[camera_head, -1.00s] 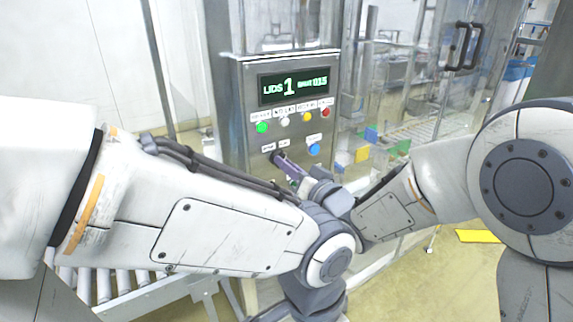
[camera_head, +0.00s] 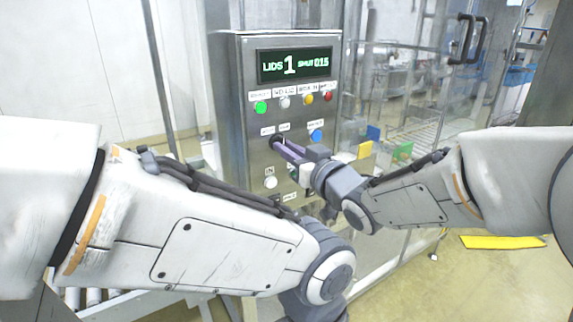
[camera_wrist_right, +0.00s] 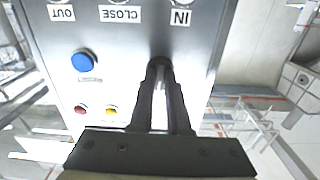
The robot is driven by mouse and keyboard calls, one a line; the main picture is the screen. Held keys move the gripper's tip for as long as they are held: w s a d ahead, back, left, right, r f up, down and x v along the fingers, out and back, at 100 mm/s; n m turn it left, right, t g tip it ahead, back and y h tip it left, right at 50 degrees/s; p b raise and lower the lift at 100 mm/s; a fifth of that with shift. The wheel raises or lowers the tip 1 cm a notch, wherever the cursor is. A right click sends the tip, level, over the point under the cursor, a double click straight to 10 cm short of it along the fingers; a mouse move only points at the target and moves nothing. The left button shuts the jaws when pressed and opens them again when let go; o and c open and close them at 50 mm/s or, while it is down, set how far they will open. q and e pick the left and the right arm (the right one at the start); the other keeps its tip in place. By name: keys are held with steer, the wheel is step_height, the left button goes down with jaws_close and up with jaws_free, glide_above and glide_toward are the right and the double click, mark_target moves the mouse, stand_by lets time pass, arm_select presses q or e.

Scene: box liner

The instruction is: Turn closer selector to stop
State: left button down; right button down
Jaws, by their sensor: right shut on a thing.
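The closer selector (camera_head: 274,140) is a small dark knob on the steel control panel (camera_head: 245,80), below two small labels too blurred to read. My right gripper (camera_head: 284,147) is shut on the selector, its fingers reaching in from the lower right. In the right wrist view the two dark fingers (camera_wrist_right: 162,85) close around the knob, which they mostly hide, so its pointing direction cannot be told. My left arm crosses the lower left of the head view; its gripper is out of view.
The display (camera_head: 294,65) reads LIDS 1 and appears to read SHUT 015. Green (camera_head: 260,107), white, yellow and red (camera_head: 328,96) buttons sit below it. A blue button (camera_head: 316,136) is just right of the selector. The wrist view shows OUT, CLOSE (camera_wrist_right: 120,14) and IN labels.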

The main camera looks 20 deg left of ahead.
steer(key=shift+n+b, duration=3.2)
steer(key=c, duration=0.9)
jaws_free()
steer(key=b+v, duration=0.1)
steer(key=v, duration=0.9)
steer(key=shift+s+d, duration=0.1)
steer(key=shift+d, duration=0.15)
